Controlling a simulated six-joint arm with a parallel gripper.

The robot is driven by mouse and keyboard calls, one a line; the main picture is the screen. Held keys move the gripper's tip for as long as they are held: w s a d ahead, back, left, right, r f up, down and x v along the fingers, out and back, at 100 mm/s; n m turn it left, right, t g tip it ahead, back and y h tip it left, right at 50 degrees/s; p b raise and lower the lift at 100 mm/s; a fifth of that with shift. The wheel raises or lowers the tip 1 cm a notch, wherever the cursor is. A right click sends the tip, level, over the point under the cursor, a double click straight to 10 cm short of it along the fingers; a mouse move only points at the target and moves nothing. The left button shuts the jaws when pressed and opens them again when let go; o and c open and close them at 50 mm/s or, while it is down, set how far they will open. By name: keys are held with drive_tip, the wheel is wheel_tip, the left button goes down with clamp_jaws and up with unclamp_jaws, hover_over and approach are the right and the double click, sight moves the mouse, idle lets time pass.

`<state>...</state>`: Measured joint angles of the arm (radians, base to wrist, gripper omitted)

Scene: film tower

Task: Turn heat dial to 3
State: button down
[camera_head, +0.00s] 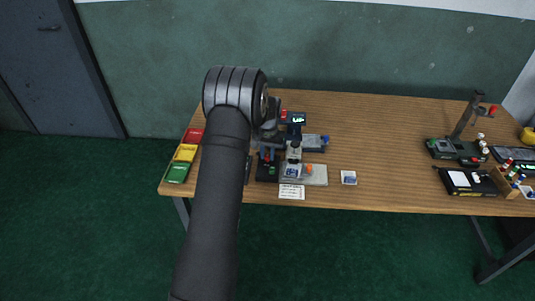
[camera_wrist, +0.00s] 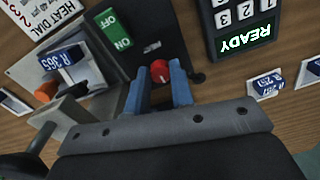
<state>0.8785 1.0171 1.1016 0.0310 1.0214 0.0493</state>
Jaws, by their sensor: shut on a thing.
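A small red knob (camera_wrist: 160,69) with a white mark sits on a black box (camera_wrist: 150,30) in the wrist view. My gripper (camera_wrist: 159,80) is shut on the knob, with one blue finger on each side of it. A green ON/OFF switch (camera_wrist: 114,30) is on the same box. A white card (camera_wrist: 58,12) headed "HEAT DIAL" lies nearby, partly cut off, with red digits showing. No number scale around the knob is readable. In the head view the black box (camera_head: 267,172) is at the table's left part, and my arm hides some of that area.
A keypad (camera_wrist: 240,20) with a green "READY" display stands right of the box. A grey plate (camera_head: 316,176) bears a tile labelled "R 365" (camera_wrist: 62,57) and an orange knob (camera_wrist: 46,91). Red, yellow and green trays (camera_head: 186,153) lie at the table's left. The table's middle (camera_head: 380,150) is clear.

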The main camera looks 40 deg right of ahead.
drive_tip(key=c, duration=1.3)
unclamp_jaws()
drive_tip(key=shift+o, duration=0.2)
wheel_tip(320, 180, up, 17)
drive_tip(key=shift+s+d+r, duration=0.15)
drive_tip(key=shift+s+r, duration=0.05)
drive_tip(key=f, duration=1.7)
drive_tip(key=shift+w+f, duration=0.2)
drive_tip(key=shift+f, duration=0.05)
